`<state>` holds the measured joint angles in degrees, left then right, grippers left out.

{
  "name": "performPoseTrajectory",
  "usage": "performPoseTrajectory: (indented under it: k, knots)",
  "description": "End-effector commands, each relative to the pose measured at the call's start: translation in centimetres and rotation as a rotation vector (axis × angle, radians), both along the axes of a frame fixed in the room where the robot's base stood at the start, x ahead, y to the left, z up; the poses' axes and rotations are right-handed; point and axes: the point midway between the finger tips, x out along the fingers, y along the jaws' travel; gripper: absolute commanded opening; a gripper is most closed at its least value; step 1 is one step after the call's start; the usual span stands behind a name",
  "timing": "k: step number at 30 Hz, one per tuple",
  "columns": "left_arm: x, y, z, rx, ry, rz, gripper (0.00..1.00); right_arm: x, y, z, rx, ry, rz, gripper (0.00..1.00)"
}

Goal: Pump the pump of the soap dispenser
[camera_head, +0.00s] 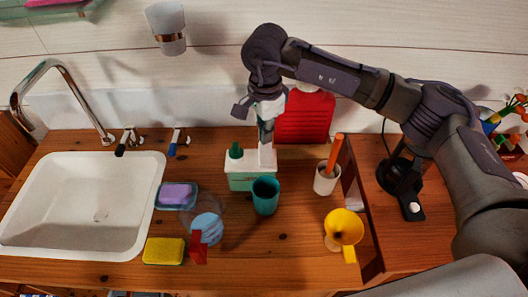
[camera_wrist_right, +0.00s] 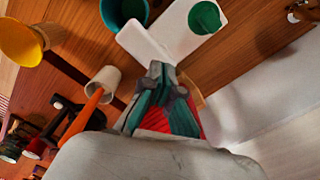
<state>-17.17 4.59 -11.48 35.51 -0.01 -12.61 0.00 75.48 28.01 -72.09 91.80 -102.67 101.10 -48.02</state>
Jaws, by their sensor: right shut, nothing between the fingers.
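The soap dispenser (camera_head: 247,182) stands on the wooden counter, with a white top and a teal-green lower part. It carries a green round part (camera_head: 236,150) and a white upright part (camera_head: 266,157), which seems to be the pump. In the wrist view its white top (camera_wrist_right: 172,30) and the green round part (camera_wrist_right: 204,17) show at the top. My right gripper (camera_head: 266,138) is shut and empty, pointing down over the white upright part. In the wrist view its fingertips (camera_wrist_right: 158,70) lie close to the white part; I cannot tell whether they touch. My left gripper is not in view.
A teal cup (camera_head: 265,196) stands just in front of the dispenser. A white holder (camera_head: 325,182) with an orange handle and a yellow funnel-like item (camera_head: 343,227) are to the right. A red board (camera_head: 305,117) stands behind. A sink (camera_head: 82,205) and yellow sponge (camera_head: 163,251) are left.

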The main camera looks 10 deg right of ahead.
Motion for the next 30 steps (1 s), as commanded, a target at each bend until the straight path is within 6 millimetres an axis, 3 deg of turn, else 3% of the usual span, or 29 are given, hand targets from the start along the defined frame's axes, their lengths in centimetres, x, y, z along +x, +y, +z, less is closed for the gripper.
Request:
performPoseTrajectory:
  k: [30]
  knots:
    - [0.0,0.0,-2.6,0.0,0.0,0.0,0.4,0.0,0.0,-2.8,0.0,0.0,0.0,0.0]
